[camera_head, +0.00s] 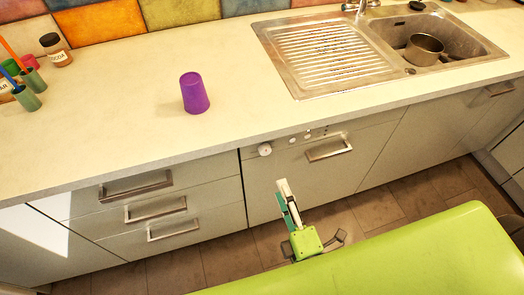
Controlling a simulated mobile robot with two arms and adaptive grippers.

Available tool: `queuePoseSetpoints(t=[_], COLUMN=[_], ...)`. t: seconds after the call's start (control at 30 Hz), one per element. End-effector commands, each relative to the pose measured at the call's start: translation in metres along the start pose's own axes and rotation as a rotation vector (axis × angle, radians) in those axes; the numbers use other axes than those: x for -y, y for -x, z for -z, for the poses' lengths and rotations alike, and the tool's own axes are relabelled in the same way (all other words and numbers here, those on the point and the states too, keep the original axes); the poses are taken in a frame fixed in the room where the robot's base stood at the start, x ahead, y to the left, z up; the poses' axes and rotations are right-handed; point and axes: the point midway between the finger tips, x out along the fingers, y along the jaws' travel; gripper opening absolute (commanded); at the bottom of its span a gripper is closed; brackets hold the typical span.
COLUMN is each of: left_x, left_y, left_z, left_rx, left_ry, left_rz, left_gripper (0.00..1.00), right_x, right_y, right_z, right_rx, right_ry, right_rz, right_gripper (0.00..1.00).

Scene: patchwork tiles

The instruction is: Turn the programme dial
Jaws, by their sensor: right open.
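The programme dial (265,149) is a round white knob at the left end of the grey appliance's top panel (365,137), under the worktop edge. It is in plain view in the head view, and nothing touches it. My left gripper is not in view.
A metal bar handle (328,150) sticks out right of the dial, past several small buttons. The worktop edge overhangs the panel. Drawers with bar handles (137,186) are at left. A purple cup (194,93) stands on the worktop, left of the sink (300,62).

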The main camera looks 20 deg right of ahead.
Motion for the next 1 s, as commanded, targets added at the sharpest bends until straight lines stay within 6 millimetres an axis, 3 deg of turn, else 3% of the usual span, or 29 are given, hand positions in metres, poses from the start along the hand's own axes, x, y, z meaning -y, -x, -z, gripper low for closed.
queuePoseSetpoints(t=[0.2, 0.6, 0.77, 1.0], left_x=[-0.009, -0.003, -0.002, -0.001], left_y=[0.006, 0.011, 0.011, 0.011], left_z=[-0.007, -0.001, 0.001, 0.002], left_rx=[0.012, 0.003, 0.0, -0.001], left_ry=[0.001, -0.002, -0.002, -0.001], left_rz=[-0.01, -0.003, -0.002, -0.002], left_gripper=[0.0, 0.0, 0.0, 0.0], right_x=[-0.003, 0.0, 0.001, 0.001], right_y=[-0.041, -0.116, -0.128, -0.131], right_z=[0.0, 0.001, 0.001, 0.001], right_rx=[0.0, -0.001, -0.002, -0.002], right_ry=[-0.002, -0.001, -0.001, -0.001], right_rz=[-0.005, 0.0, 0.001, 0.003], right_gripper=[0.42, 0.42, 0.42, 0.42])
